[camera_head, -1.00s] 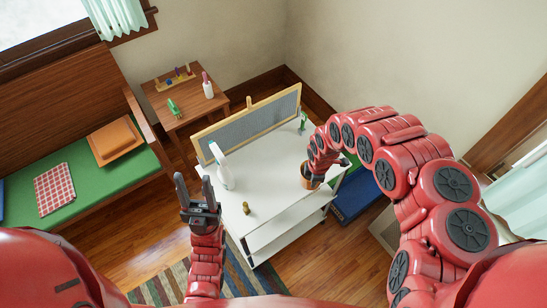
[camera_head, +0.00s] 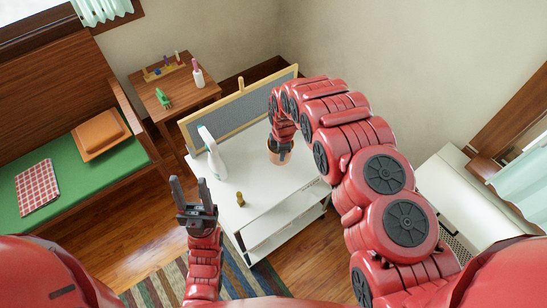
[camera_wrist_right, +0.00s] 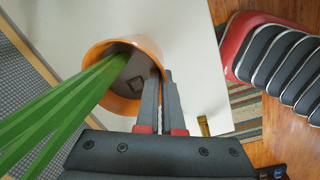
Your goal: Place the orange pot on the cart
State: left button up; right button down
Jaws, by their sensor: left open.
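The orange pot (camera_head: 276,156) is at the back right of the white cart top (camera_head: 262,190); I cannot tell if it touches the surface. In the right wrist view the pot (camera_wrist_right: 103,58) is tilted in the picture, with long green leaf-like strips (camera_wrist_right: 60,108) reaching into its mouth. My right gripper (camera_head: 281,147) is shut on the pot's rim; its fingers (camera_wrist_right: 165,90) are close together with the pot wall between them. My left gripper (camera_head: 192,190) is open and empty, pointing up left of the cart.
A white spray bottle (camera_head: 213,155) and a small brass-coloured object (camera_head: 240,199) stand on the cart. A framed grey board (camera_head: 235,110) lines its back edge. A side table (camera_head: 170,95) and a green-cushioned bench (camera_head: 85,178) are at left.

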aim_at(273, 155)
jog(key=shift+w+a+p, duration=0.55)
jog(key=shift+w+a, duration=0.5)
jog(key=shift+a, duration=0.25)
jog(key=shift+w+a+f, duration=0.1)
jog(key=shift+a+f, duration=0.05)
jog(key=shift+f, duration=0.75)
jog(key=shift+f+b, duration=0.65)
jog(key=shift+f, duration=0.3)
jog(key=shift+r, duration=0.1)
jog(key=c, duration=1.1)
grip_release()
jog(key=shift+o, duration=0.2)
